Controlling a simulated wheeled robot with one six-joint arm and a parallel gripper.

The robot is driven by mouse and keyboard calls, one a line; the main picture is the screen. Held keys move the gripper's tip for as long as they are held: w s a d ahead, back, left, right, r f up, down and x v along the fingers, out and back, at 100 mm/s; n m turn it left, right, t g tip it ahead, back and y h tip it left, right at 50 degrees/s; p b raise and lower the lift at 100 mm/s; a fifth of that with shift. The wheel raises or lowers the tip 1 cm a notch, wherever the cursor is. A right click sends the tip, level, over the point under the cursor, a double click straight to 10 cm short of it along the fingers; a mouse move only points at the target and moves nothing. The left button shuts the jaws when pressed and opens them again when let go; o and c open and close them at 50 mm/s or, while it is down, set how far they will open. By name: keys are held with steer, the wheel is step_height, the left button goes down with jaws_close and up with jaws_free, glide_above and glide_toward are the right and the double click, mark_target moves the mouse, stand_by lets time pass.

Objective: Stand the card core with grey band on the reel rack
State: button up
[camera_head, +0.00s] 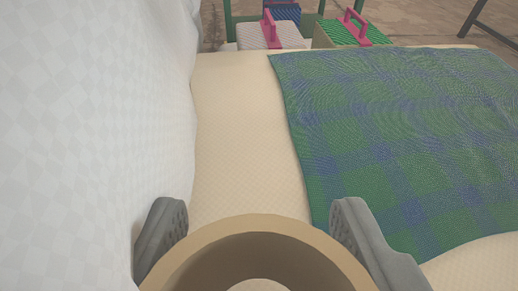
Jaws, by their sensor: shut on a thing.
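My gripper (260,214) shows at the bottom of the picture, one grey finger on each side of a tan card core (256,248). It is shut on the core, whose round open end and hollow inside face the camera. The lower part of the core is cut off by the picture edge, and no grey band shows on the visible part. I cannot make out the reel rack for certain in this view.
A pale cream surface (232,130) lies ahead, partly covered by a green and blue plaid cloth (400,130) on the right. A white patterned surface (90,120) rises close on the left. Pink-handled boxes, one white-topped (285,38) and one green-topped (335,35), stand beyond the far edge.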

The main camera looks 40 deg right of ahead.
mark_target(258, 261)
steer(key=shift+w+d+f, duration=0.15)
steer(key=shift+w+d, duration=0.6)
steer(key=shift+w, duration=0.05)
steer(key=shift+f, duration=1.6)
steer(key=shift+f, duration=0.15)
steer(key=o, duration=1)
steer(key=shift+o, duration=0.2)
